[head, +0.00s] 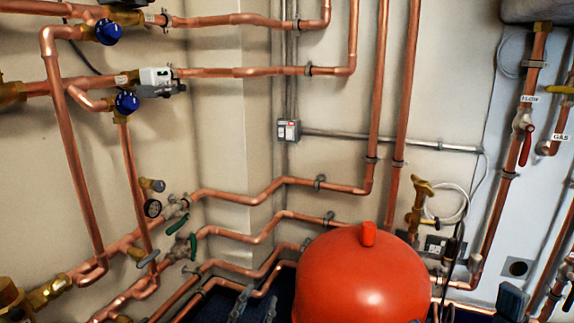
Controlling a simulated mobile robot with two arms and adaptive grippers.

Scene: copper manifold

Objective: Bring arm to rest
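My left gripper (255,304) shows low in the head view, at the bottom edge left of the red tank. Its two dark grey fingers point up and stand apart, with nothing seen between them. The rest of this arm is below the picture. The fingers appear in front of the dark floor, near the lowest copper pipes; whether they touch anything cannot be told.
A rounded red tank (362,280) stands just right of the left gripper. Copper pipes (265,190) run along the walls, with blue-handled valves (127,102) at left. A red-handled valve (525,145) and a brass valve (418,205) are at right.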

